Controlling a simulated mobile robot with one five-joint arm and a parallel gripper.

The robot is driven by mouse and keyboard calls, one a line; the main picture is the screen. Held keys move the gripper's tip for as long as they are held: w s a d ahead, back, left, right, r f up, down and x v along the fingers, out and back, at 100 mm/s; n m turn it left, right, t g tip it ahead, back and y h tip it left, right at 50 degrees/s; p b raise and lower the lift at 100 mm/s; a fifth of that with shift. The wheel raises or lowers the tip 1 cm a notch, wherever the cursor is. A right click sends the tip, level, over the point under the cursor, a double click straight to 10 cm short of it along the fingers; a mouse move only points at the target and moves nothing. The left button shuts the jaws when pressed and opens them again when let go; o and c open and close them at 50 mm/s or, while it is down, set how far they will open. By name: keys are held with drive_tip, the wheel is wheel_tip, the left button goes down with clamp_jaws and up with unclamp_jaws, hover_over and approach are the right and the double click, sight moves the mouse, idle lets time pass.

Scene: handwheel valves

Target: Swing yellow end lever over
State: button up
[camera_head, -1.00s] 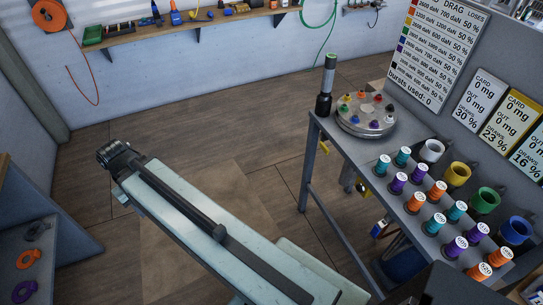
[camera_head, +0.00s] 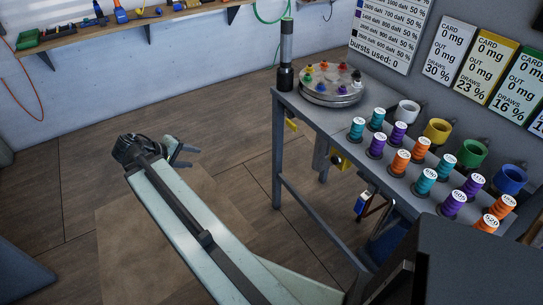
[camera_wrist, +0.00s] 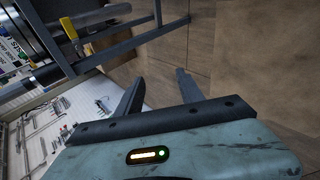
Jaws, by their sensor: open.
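I cannot tell which is the end lever. My gripper (camera_head: 187,158) is left of the bench, over the floor, clear of both. In the wrist view my gripper (camera_wrist: 160,78) is open, with nothing between its fingers. A yellow-edged part (camera_wrist: 68,28) shows at the upper left there, beside grey pipe-like pieces, apart from the fingers.
The grey bench (camera_head: 300,112) carries a round carousel (camera_head: 331,94), a dark upright cylinder (camera_head: 286,55) and several labelled spools. Coloured cups line its back. A blue-and-white item (camera_head: 361,203) hangs below. Wooden floor (camera_head: 240,140) lies open between my arm and the bench.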

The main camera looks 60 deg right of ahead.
drive_tip(key=s+d+f+m+g+h+b, duration=0.2)
drive_tip(key=s+d+f+g+h+b, duration=0.15)
drive_tip(key=s+d+b, duration=0.8)
drive_tip(key=g+h+b, duration=0.2)
drive_tip(key=g+h, duration=0.1)
drive_tip(key=g, duration=0.1)
approach(291, 127)
drive_tip(key=shift+x, duration=4.45)
clamp_jaws()
